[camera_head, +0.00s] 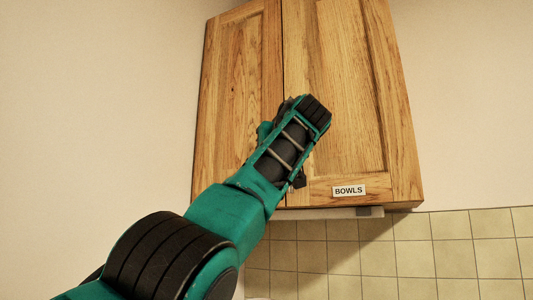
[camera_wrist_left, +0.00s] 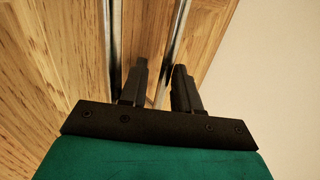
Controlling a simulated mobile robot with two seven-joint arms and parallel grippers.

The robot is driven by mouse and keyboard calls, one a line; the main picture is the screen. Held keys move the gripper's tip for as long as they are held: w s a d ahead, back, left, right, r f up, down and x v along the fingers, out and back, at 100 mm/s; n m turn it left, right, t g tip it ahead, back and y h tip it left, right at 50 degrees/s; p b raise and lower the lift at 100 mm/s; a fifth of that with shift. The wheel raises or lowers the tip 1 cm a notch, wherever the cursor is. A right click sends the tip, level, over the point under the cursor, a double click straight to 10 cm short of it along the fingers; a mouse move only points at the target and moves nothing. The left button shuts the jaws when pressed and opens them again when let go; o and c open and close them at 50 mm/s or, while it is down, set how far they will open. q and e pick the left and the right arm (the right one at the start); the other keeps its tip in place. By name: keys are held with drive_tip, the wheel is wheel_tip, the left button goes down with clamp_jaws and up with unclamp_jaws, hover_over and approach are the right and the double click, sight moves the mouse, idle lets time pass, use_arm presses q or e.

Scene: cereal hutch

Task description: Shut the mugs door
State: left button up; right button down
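The wall cabinet has two wooden doors. The left door (camera_head: 240,90) looks flush with the right door (camera_head: 340,80), with a thin dark seam between them. No mugs label shows; my arm covers the left door's lower part. The right door carries a "BOWLS" label (camera_head: 348,191). In the left wrist view my left gripper (camera_wrist_left: 162,88) is at the wood, its fingers apart. One metal bar handle (camera_wrist_left: 178,40) runs down between the fingers, with no clear grip on it. A second bar handle (camera_wrist_left: 115,45) is outside the left finger. My right gripper is not in view.
My left arm crosses the head view from lower left to the cabinet front. Bare wall (camera_head: 90,100) lies left of the cabinet, and a tiled backsplash (camera_head: 420,250) is below it. A light strip (camera_head: 335,213) runs under the cabinet.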

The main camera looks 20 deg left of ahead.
use_arm(q)
drive_tip(key=b+v, duration=0.4)
drive_tip(key=v, duration=0.8)
drive_tip(key=shift+a+r, duration=0.2)
drive_tip(key=shift+r, duration=0.1)
drive_tip(key=shift+s, duration=0.1)
